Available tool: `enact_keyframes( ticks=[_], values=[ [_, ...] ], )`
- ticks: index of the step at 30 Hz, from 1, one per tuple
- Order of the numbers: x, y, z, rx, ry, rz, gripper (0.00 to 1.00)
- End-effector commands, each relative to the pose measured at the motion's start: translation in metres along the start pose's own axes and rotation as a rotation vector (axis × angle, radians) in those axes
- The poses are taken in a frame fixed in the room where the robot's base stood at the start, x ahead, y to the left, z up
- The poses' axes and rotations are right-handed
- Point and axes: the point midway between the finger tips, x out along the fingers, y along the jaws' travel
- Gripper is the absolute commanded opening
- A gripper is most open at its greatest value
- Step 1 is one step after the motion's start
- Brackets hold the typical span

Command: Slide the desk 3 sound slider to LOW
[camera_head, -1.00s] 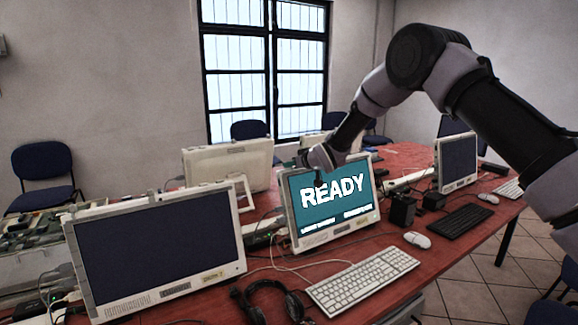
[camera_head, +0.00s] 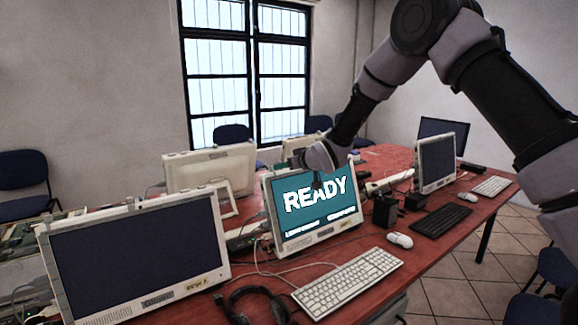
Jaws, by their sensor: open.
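The lit monitor (camera_head: 312,208) shows READY in white on teal, with small text along the bottom of its screen that I cannot read. My gripper (camera_head: 314,178) is at the top of this screen, in front of its upper edge. Its dark fingers overlap the teal area above the lettering. The fingers are too small to show a gap, and nothing is seen held. I cannot tell whether they touch the screen. I cannot make out a sound slider or a desk number in this view.
A dark monitor (camera_head: 135,255) stands at the left, another (camera_head: 436,161) at the right. A white keyboard (camera_head: 347,281), a white mouse (camera_head: 399,240), a headset (camera_head: 252,303) and loose cables lie on the red table (camera_head: 425,262). Black boxes (camera_head: 385,211) stand right of the lit monitor.

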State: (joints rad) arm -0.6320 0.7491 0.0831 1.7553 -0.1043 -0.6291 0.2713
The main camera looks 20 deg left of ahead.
Motion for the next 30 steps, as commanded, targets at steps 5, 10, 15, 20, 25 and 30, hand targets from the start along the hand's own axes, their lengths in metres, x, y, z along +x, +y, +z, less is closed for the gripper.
enact_keyframes(
  ticks=[5,10,15,20,25,30],
  values=[
    [-0.022,0.0,0.0,0.001,0.0,0.0,0.5],
    [-0.027,0.0,0.0,0.0,0.0,0.0,0.5],
    [-0.027,0.0,0.0,0.0,0.0,0.0,0.5],
    [-0.036,0.011,-0.008,0.009,-0.006,0.02,0.5],
    [-0.094,0.064,-0.041,0.068,-0.053,0.127,0.5],
    [-0.193,0.125,-0.067,0.181,-0.132,0.275,0.5]
  ],
)
